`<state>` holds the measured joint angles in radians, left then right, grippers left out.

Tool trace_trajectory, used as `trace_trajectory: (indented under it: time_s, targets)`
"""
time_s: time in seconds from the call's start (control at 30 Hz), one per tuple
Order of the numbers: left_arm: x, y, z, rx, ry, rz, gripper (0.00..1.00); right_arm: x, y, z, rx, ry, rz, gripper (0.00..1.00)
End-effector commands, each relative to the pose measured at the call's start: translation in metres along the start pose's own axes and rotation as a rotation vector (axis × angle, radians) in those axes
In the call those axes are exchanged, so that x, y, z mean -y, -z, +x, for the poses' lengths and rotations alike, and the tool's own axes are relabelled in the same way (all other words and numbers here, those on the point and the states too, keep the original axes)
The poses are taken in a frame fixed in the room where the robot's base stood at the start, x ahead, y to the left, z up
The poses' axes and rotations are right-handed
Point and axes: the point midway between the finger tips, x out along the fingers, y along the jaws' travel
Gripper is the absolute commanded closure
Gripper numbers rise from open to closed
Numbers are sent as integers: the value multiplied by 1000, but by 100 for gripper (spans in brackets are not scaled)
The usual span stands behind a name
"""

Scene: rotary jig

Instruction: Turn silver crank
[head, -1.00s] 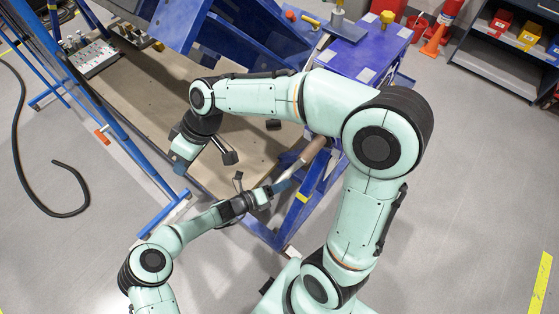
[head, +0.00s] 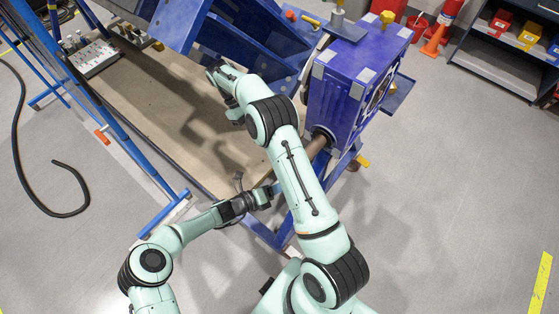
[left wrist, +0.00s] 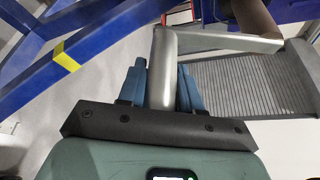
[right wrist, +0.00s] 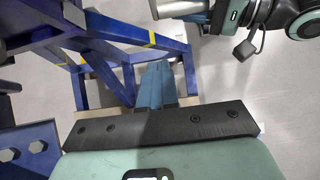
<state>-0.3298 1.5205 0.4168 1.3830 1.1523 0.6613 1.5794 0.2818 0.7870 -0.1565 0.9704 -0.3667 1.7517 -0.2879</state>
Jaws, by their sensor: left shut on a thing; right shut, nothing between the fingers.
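The silver crank shows in the left wrist view as an upright round handle (left wrist: 162,68) with a flat arm (left wrist: 228,42) running right to a brown shaft (left wrist: 258,18). My left gripper (left wrist: 161,80) is shut around this handle, one blue finger on each side. In the head view my left gripper (head: 275,189) is low in the middle, and my right arm hides most of the crank. The brown shaft (head: 316,146) meets the blue gearbox there. My right gripper (right wrist: 160,82) is shut and empty; a silver cylinder end (right wrist: 178,8) shows beyond it, apart.
The blue gearbox (head: 335,88) and blue jig frame (head: 240,45) fill the top. A wooden platform (head: 150,105) lies left of my right arm. Red buckets, an orange cone (head: 433,45) and a shelf (head: 490,60) stand far right. The right floor is clear.

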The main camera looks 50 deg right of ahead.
Motion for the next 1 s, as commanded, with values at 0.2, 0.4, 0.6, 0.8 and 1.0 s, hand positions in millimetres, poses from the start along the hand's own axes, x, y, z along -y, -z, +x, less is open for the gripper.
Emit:
trace_trajectory:
  time_s: [0.2, 0.4, 0.6, 0.8, 1.0]
  targets:
    - [8, 0, 3, -3, 19, 6, 100, 0, -2, 29, 4, 2, -1, 100]
    - [7, -1, 3, -3, 18, 6, 100, 0, -2, 72, 3, 3, -1, 100]
    - [7, -1, 2, -2, 18, 6, 100, 0, -8, 106, 0, 2, 0, 100]
    - [7, -1, 2, -1, 18, 6, 100, 0, -19, 123, -2, 2, -1, 100]
    - [7, -2, 2, -1, 18, 6, 100, 1, -22, 129, -2, 2, -1, 100]
